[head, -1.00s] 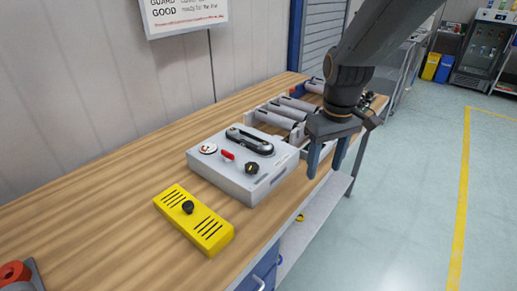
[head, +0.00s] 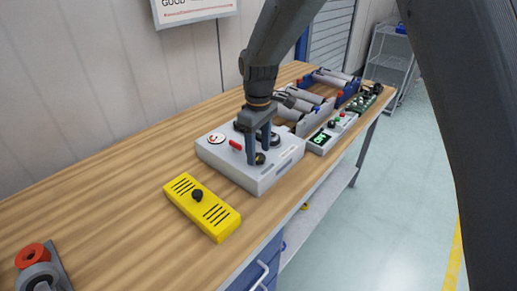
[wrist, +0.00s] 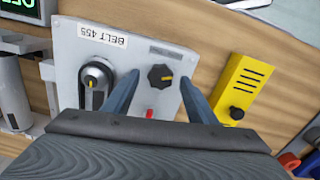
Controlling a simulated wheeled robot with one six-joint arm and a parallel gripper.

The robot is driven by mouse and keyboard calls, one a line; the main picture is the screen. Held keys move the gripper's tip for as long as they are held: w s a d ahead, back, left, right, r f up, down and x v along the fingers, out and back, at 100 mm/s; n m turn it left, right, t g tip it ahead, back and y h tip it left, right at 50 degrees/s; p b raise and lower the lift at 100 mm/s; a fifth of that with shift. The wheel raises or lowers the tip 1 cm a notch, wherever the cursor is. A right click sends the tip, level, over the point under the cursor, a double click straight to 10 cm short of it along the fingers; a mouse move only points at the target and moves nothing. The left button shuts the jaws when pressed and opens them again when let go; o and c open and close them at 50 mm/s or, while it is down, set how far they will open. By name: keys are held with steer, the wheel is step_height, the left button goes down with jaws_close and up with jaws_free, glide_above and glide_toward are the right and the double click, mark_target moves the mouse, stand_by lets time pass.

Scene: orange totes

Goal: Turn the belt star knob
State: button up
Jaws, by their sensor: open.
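The black star knob (head: 260,158) with a yellow mark sits on top of the light grey belt box (head: 270,180). In the wrist view, the star knob (wrist: 160,77) shows between my two fingers, with a gap on each side. My gripper (head: 259,153) is open and points down over the box; its fingertips (wrist: 158,80) straddle the knob in the picture. I cannot tell how far the tips reach down beside it.
A red lever (head: 235,145) and a round dial (head: 216,138) are on the box. A yellow slotted cover (head: 205,222) with a black knob lies in front. Rollers (head: 300,100) and a control box (head: 332,133) stand behind. Bare wooden bench (head: 110,180) lies to the left.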

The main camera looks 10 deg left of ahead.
steer(key=shift+f, duration=0.5)
steer(key=shift+c, duration=0.3)
steer(key=c, duration=1)
steer(key=shift+m, duration=0.3)
steer(key=m+p, duration=0.1)
steer(key=m, duration=1.2)
steer(key=shift+p, duration=0.35)
